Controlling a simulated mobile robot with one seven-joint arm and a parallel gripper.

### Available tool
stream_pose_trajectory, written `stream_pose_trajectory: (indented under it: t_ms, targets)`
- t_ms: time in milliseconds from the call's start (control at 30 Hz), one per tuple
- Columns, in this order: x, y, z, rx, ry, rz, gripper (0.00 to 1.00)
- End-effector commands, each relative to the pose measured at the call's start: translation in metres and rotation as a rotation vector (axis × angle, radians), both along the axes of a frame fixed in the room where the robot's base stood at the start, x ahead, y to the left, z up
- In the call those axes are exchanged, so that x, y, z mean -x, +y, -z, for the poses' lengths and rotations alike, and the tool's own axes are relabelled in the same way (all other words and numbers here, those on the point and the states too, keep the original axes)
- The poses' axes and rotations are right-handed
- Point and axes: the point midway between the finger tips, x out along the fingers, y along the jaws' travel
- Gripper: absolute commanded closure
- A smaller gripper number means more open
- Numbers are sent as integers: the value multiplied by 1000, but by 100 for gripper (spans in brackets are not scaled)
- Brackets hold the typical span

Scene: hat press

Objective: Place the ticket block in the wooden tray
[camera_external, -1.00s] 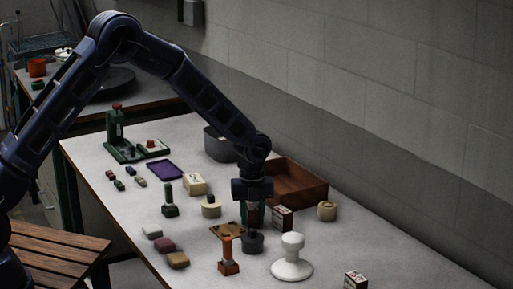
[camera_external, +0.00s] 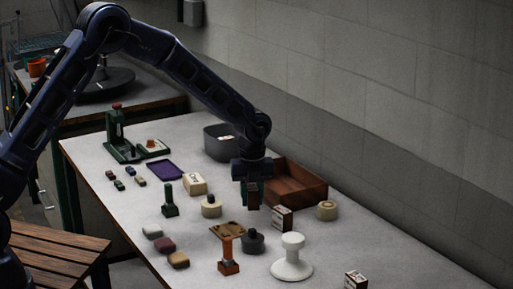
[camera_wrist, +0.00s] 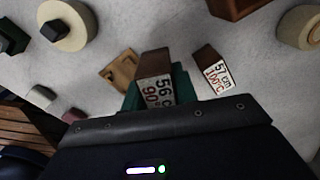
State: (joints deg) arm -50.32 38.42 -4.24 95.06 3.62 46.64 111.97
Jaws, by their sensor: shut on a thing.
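The ticket block (camera_wrist: 157,90) is a brown block with a white label printed "56" and "90". My gripper (camera_external: 250,194) is shut on it, its fingers on either side in the wrist view. The tray is an open reddish-brown box by the wall. Part of it is hidden behind my gripper.
A similar labelled block (camera_external: 282,218), reading "57 cm 100°C" in the wrist view (camera_wrist: 215,72), stands before the tray. A round beige block (camera_external: 327,210), dark round weight (camera_external: 252,241), white stand (camera_external: 292,262) and grey bin (camera_external: 218,143) are nearby.

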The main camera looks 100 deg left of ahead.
Motion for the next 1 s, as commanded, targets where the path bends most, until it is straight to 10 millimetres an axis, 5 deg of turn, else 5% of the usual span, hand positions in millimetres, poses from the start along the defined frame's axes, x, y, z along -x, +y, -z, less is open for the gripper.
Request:
stream_pose_trajectory:
  t_ms: [200,500,767,1000]
  targets:
    - [0,1,-61,-3,-3,-1,98]
    - [0,0,-120,-2,-1,0,98]
    - [-3,7,-141,0,0,-14,98]
    - [-21,60,-147,1,-1,-125,98]
